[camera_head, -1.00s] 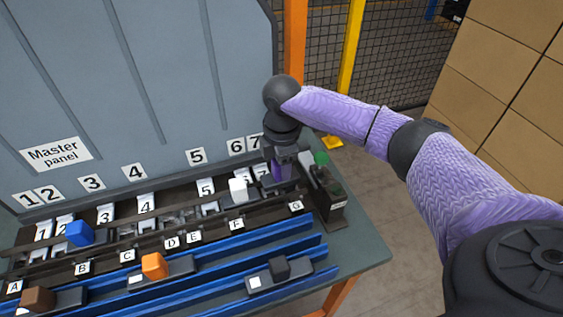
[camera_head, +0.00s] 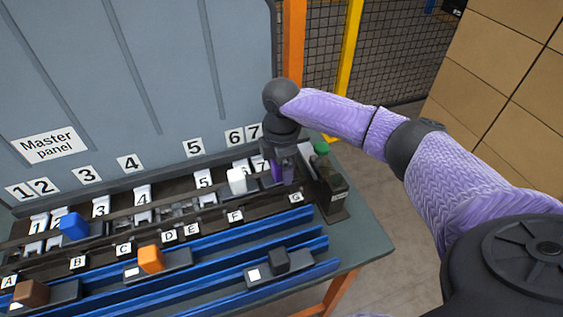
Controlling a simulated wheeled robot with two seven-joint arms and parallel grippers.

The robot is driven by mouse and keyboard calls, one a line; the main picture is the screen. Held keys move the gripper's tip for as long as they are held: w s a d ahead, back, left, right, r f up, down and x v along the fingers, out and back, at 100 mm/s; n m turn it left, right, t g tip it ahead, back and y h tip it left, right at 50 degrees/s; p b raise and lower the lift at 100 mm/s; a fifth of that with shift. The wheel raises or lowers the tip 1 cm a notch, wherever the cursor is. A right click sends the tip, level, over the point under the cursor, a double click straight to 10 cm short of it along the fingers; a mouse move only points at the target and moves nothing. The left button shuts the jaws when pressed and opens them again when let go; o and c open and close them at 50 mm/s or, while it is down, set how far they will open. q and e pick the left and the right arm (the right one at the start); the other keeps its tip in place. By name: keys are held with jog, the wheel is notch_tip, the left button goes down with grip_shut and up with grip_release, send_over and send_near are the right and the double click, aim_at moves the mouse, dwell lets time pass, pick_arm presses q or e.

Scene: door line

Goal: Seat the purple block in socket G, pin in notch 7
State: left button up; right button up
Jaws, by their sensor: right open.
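My right gripper (camera_head: 282,174) points down at the right end of the socket row, just above the label G (camera_head: 296,197). It is open, its jaws on either side of the purple block (camera_head: 277,171), which is partly hidden by them. The block sits at socket G, close to the notch tag 7 (camera_head: 261,167). I cannot tell whether its pin is in the notch or whether it is fully down. My left gripper is not in view.
A white block (camera_head: 236,181) stands just left of the purple one, near F. A blue block (camera_head: 74,227) is at the left. Orange (camera_head: 150,259), black (camera_head: 279,261) and brown (camera_head: 31,292) blocks lie on the blue rails. A dark box with a green button (camera_head: 321,148) stands close right.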

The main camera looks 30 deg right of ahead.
notch_tip(320, 180, up, 10)
jog(key=p, duration=0.3)
jog(key=shift+p, duration=0.3)
